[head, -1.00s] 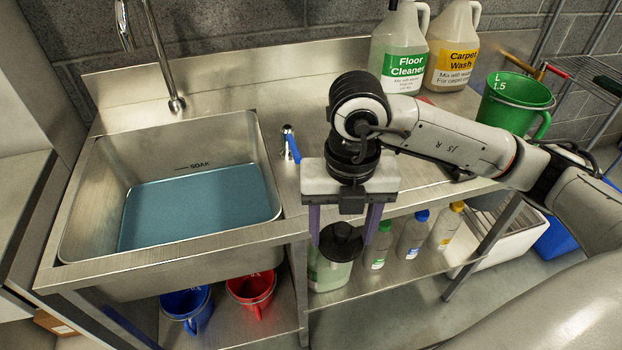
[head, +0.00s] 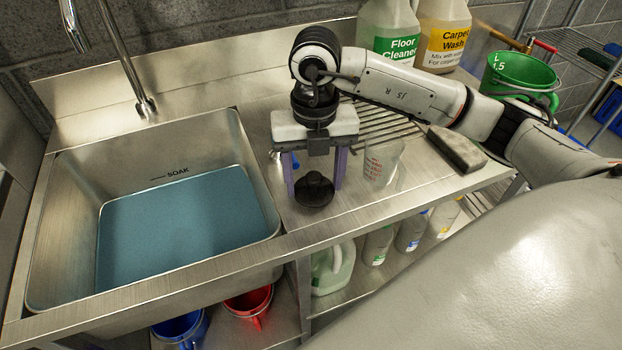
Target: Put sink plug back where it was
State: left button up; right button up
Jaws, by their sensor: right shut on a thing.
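The black sink plug (head: 314,188), round with a knob on top, is between the two purple fingers of my right gripper (head: 315,178). My right gripper is shut on it and points down over the steel counter, just right of the sink. I cannot tell whether the plug touches the counter or hangs slightly above it. The sink (head: 50,235) holds blue liquid (head: 180,230) below a SOAK mark, and no drain hole shows through it. My left gripper is not in view.
A clear measuring cup (head: 382,162) stands close right of my right gripper. A dark block (head: 456,149), a ribbed drainer area (head: 385,125), cleaner jugs (head: 390,30) and a green bucket (head: 520,75) are farther right. The tap (head: 120,50) rises behind the sink. A blue-handled item is partly hidden behind the gripper.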

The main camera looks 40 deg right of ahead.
aim_at(314, 177)
jog(key=shift+f, duration=0.55)
jog(key=shift+f, duration=0.2)
jog(key=o, duration=1.1)
jog(key=shift+r, duration=0.1)
notch_tip(314, 177, up, 12)
jog(key=shift+r+p, duration=0.1)
jog(key=shift+p, duration=0.45)
